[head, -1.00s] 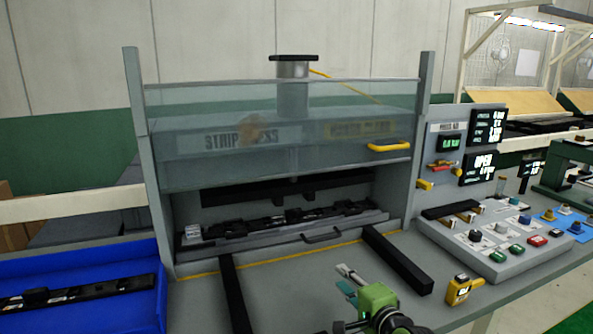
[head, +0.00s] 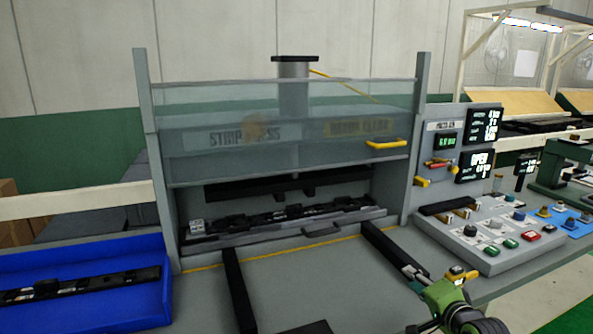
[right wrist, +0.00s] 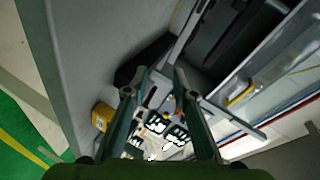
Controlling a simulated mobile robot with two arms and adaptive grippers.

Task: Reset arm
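My right gripper (head: 414,279) is low at the right of the press front, over the bench near the right black rail. In the right wrist view its two fingers (right wrist: 160,76) stand apart with nothing between them, so it is open and empty. My left gripper is not in view. The strip press (head: 190,160) has a clear guard (head: 290,100) with a yellow handle, and a gap below it. A black trim strip with clips (head: 285,214) lies on the press's tray. The display (head: 482,160) reads OPEN.
A blue bin (head: 60,312) at the left holds another black strip (head: 80,285). Two black rails (head: 236,290) (head: 385,250) run forward on the bench. A button panel (head: 490,235) stands at the right. A small yellow device (head: 460,274) is partly hidden by my right arm.

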